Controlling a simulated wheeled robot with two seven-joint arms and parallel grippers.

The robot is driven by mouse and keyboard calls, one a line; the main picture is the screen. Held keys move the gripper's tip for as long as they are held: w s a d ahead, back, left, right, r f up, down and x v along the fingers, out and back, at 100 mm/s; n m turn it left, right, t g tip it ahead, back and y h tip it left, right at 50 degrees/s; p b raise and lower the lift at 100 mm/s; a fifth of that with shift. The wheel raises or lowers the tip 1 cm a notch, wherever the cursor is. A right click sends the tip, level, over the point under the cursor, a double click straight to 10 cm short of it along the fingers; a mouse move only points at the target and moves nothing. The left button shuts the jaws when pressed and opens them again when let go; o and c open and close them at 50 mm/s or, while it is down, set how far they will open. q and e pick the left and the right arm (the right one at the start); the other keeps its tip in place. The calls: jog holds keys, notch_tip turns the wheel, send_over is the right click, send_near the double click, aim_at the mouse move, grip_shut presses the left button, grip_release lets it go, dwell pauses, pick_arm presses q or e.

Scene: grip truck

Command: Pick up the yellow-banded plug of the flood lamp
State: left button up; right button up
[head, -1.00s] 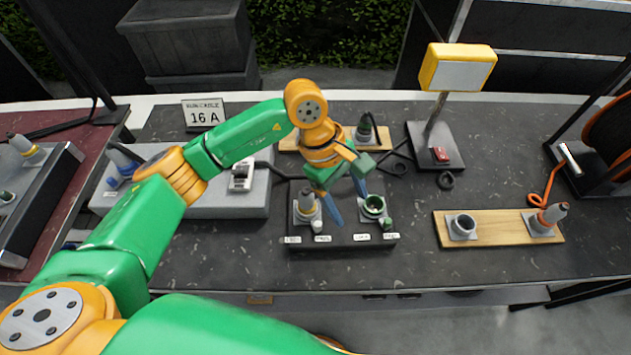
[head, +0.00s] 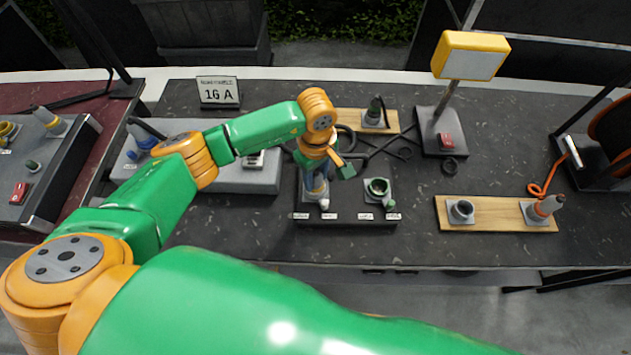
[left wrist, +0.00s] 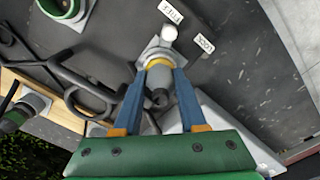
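The yellow-banded plug (left wrist: 160,82) is grey and stands in a socket on a dark panel (head: 345,219). In the head view my left gripper (head: 317,187) is down at this plug and mostly covers it. In the left wrist view, the two blue fingers (left wrist: 161,88) are on either side of the plug near its yellow band. They look apart, with a thin gap; contact is not clear. The flood lamp (head: 470,57), a yellow box on a pole, stands at the back right. My right gripper is not in view.
A green-ringed socket (head: 378,189) is right of the plug on the same panel. Black cables (head: 385,148) lie behind. A wooden board with an empty socket (head: 461,211) and an orange-banded plug (head: 546,206) is at right. A grey box (head: 232,178) is at left.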

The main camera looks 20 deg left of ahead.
aim_at(316, 172)
pick_arm(q)
grip_shut()
jog(key=shift+w, duration=0.1)
jog(key=shift+r, duration=0.35)
jog(key=r, duration=0.1)
jog(key=r+b, duration=0.1)
jog(key=shift+s+r, duration=0.2)
jog(key=shift+r, duration=0.2)
jog(key=s+d+r+b, duration=0.2)
jog(key=s+r+b, duration=0.2)
jog(key=s+r, duration=0.7)
notch_tip(316, 172, up, 6)
jog(key=s+p, duration=0.2)
jog(key=p, duration=0.3)
jog(key=shift+s+f, duration=0.2)
jog(key=shift+s, duration=0.1)
